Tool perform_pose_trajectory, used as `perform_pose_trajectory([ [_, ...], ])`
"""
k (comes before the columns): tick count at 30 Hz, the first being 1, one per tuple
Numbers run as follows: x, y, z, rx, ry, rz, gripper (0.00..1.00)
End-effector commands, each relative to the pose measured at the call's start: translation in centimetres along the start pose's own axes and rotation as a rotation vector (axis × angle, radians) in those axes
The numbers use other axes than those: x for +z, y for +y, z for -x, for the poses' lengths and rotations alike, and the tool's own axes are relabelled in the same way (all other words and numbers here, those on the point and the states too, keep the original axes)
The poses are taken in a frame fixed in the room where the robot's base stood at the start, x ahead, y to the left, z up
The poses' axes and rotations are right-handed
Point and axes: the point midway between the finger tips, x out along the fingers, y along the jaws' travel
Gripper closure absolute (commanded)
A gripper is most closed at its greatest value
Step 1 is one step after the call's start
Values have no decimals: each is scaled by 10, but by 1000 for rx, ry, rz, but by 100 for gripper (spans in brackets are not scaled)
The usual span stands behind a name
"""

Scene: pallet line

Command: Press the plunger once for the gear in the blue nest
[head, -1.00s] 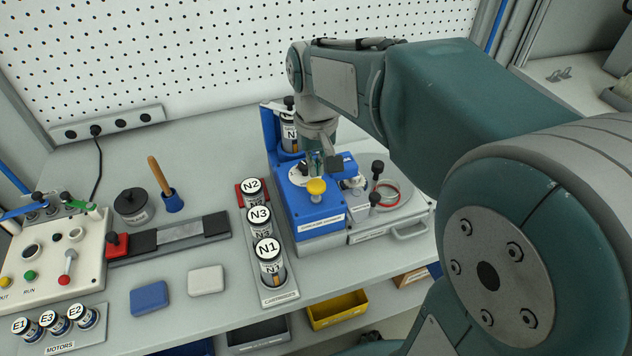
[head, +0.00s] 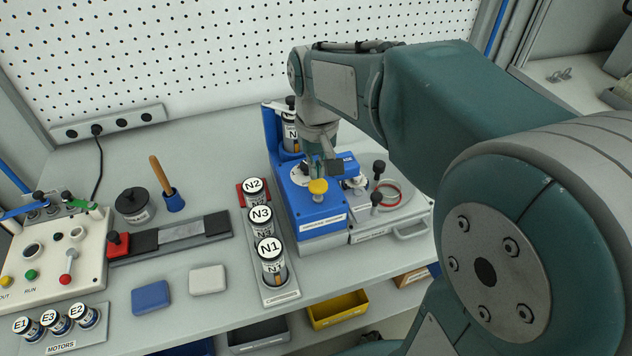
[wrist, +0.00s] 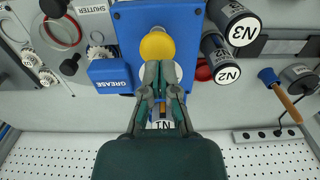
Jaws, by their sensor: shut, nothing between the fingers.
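The plunger's yellow knob (head: 318,187) stands on the blue grease dispenser (head: 315,211) in the head view. It also shows in the wrist view (wrist: 157,45), just beyond my fingertips. My gripper (head: 316,172) is shut and empty, pointing down beside the knob on its far side. In the wrist view my gripper (wrist: 160,75) overlaps the knob's near edge, and I cannot tell whether they touch. A pale toothed gear (wrist: 100,51) shows beside the blue block marked GREASE (wrist: 110,74). The block partly hides it, and its seat is unclear.
Cartridges N1 (head: 270,248), N2 and N3 stand in a rack left of the dispenser. A black-knobbed shutter fixture (head: 378,168) with a red ring stands to the right. A cartridge (head: 291,134) stands behind the dispenser. The front table has clear patches.

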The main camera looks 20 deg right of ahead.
Motion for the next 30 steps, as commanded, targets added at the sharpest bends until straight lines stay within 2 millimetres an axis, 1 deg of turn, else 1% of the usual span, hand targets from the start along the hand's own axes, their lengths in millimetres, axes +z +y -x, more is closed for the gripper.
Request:
perform_pose_trajectory([
  [30,0,0,-31,0,-1,0,100],
])
